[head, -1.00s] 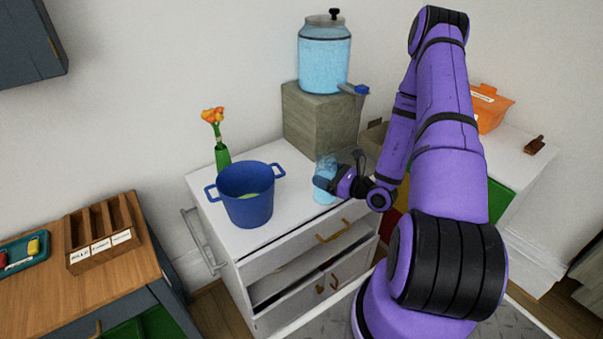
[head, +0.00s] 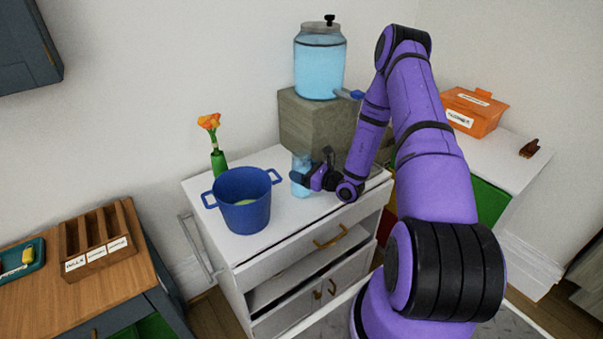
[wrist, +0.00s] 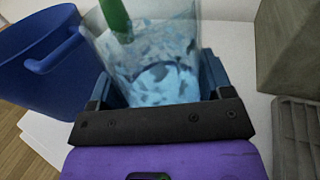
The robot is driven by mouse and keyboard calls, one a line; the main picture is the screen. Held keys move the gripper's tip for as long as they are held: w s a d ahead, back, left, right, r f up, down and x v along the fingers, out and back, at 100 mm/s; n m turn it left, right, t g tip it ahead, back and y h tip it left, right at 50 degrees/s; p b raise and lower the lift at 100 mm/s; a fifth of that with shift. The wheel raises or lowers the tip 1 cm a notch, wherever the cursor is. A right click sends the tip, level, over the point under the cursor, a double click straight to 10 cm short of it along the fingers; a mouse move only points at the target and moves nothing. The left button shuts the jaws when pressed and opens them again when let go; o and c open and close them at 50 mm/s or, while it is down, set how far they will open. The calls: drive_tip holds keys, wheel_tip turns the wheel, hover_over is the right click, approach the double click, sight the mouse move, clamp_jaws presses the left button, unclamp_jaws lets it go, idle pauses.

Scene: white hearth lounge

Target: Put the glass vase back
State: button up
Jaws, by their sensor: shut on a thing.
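The glass vase (head: 299,187) is light blue and see-through. It stands roughly upright at the white cabinet top, right of the blue pot and in front of the grey block. I cannot tell whether its base touches the surface. My gripper (head: 308,180) reaches it from the right and is shut on it. In the wrist view the glass vase (wrist: 155,60) fills the space between my fingers, with a mottled blue pattern showing through its wall. The gripper's fingertips are partly hidden behind the vase in the head view.
The blue pot (head: 243,215) and a green bottle with orange flowers (head: 218,163) stand left on the white cabinet top (head: 285,222). A water dispenser (head: 320,70) sits on the grey block (head: 310,122) behind. An orange box (head: 473,112) is at right.

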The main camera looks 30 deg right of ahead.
drive_tip(key=shift+f, duration=0.5)
drive_tip(key=o, duration=1.5)
drive_tip(key=shift+f, duration=0.1)
